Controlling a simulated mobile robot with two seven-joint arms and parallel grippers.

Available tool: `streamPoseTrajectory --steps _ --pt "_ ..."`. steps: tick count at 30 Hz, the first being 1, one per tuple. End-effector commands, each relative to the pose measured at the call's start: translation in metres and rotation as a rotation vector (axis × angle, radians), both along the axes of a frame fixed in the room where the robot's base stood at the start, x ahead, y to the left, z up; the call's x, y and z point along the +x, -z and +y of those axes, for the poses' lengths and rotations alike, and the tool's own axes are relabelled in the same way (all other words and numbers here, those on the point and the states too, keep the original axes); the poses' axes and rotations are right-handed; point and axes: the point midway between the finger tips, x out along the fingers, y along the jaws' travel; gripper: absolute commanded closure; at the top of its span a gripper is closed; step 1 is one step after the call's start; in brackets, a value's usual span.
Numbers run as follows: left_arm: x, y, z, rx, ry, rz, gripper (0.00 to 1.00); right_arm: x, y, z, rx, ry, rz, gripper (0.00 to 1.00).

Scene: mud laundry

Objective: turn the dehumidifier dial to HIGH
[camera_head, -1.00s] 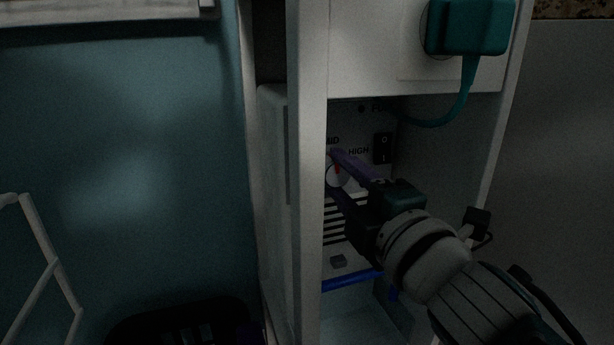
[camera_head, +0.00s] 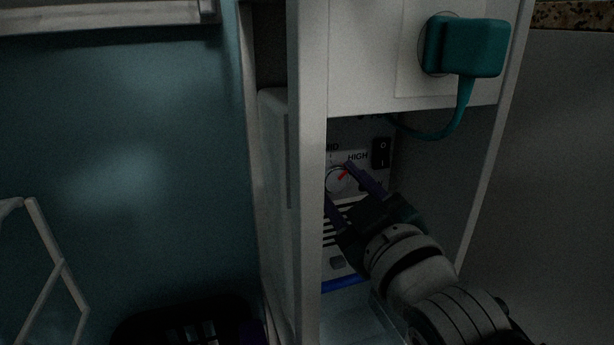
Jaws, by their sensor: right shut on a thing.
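The dehumidifier (camera_head: 358,137) stands inside the white cabinet, with its front panel partly hidden by the cabinet's left post. Its round white dial (camera_head: 333,182) has a red pointer tilted up and right, toward the printed word HIGH (camera_head: 357,156). Part of the MID label shows to the left of HIGH. My right gripper (camera_head: 338,181) reaches in from the lower right. Its purple fingers are shut on the dial, one at the upper right and one at the lower left.
A black rocker switch (camera_head: 381,153) sits right of HIGH. A teal plug (camera_head: 466,46) with a hanging cord is on the panel above the opening. The white cabinet post (camera_head: 309,200) stands close left of the dial. A white rack (camera_head: 55,262) is at left.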

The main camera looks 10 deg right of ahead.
Motion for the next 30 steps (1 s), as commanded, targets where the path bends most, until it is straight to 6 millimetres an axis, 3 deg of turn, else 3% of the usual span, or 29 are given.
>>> streamPoseTrajectory --steps 12,30 --pt "0.0001 -0.0081 0.0002 0.000 0.000 0.000 0.02 0.0000 -0.0011 0.0007 0.225 0.000 0.042 1.00" --pt "-0.0001 -0.0088 0.0027 0.011 0.007 -0.001 0.02 0.0000 -0.0006 0.0005 0.274 0.000 0.051 1.00"
